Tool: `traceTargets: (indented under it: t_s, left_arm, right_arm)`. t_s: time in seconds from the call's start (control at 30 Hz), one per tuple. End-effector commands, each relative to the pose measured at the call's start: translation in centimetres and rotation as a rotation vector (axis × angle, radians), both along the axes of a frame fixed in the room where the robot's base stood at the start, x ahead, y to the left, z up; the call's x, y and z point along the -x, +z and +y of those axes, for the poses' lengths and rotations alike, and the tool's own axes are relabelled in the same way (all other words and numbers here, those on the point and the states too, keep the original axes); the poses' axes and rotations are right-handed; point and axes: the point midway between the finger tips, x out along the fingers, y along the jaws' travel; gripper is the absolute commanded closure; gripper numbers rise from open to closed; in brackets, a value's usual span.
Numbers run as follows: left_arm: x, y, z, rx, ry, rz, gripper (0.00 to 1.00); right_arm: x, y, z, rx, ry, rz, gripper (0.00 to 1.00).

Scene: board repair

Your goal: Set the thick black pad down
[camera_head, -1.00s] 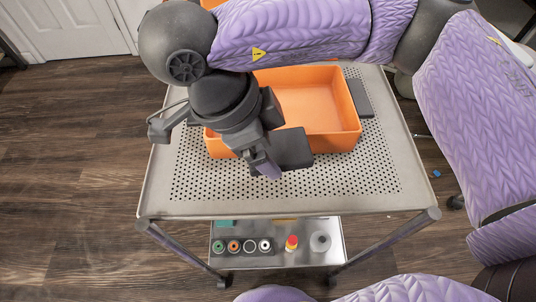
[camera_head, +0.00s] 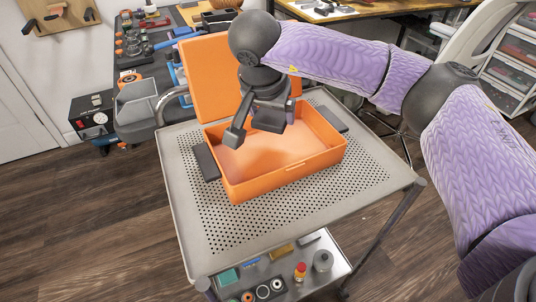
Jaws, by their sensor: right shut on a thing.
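My right gripper (camera_head: 250,130) hangs down over the open orange box (camera_head: 292,178). It is shut on a dark block, which looks like the thick black pad (camera_head: 270,119), partly hidden by the gripper. The pad is above the box's inner floor, toward its back; I cannot tell whether it touches anything. The box stands on the perforated top of a grey cart (camera_head: 370,180), its lid (camera_head: 198,75) raised at the back. My left gripper is not in view.
The front of the cart top is clear. The lower shelf holds a red-capped bottle (camera_head: 300,271) and other small items. A cluttered workbench (camera_head: 150,45) stands behind.

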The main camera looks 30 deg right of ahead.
Motion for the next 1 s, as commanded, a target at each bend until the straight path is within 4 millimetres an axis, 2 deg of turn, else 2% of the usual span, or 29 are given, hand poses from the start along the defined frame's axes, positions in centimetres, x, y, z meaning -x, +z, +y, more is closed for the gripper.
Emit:
traceTargets:
  t_s: [0.03, 0.1, 0.37, 0.77, 0.8, 0.83, 0.87, 1.0]
  left_arm:
    - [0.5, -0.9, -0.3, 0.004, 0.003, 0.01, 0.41]
    - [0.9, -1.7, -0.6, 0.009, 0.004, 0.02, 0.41]
    - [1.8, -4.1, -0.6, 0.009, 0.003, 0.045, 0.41]
    - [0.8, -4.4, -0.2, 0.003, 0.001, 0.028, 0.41]
    - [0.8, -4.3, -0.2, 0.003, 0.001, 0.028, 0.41]
    - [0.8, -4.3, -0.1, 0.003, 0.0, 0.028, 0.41]
    - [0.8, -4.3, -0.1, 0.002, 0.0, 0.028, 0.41]
    - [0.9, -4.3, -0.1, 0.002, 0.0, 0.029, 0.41]
  right_arm:
    - [0.0, -1.7, 0.0, 0.0, 0.001, 0.006, 1.0]
    - [0.0, -3.6, 0.0, 0.001, 0.002, 0.007, 1.0]
    - [0.0, -9.0, 0.1, 0.0, 0.0, 0.009, 1.0]
    - [0.0, -9.4, 0.1, 0.0, 0.001, 0.002, 1.0]
    - [0.1, -9.4, 0.1, 0.0, 0.0, 0.003, 0.08]
    - [0.1, -9.4, 0.1, 0.001, 0.0, 0.002, 0.02]
    - [0.1, -9.4, 0.1, 0.001, 0.0, 0.002, 0.0]
    - [0.1, -9.4, 0.1, 0.0, 0.0, 0.003, 0.0]
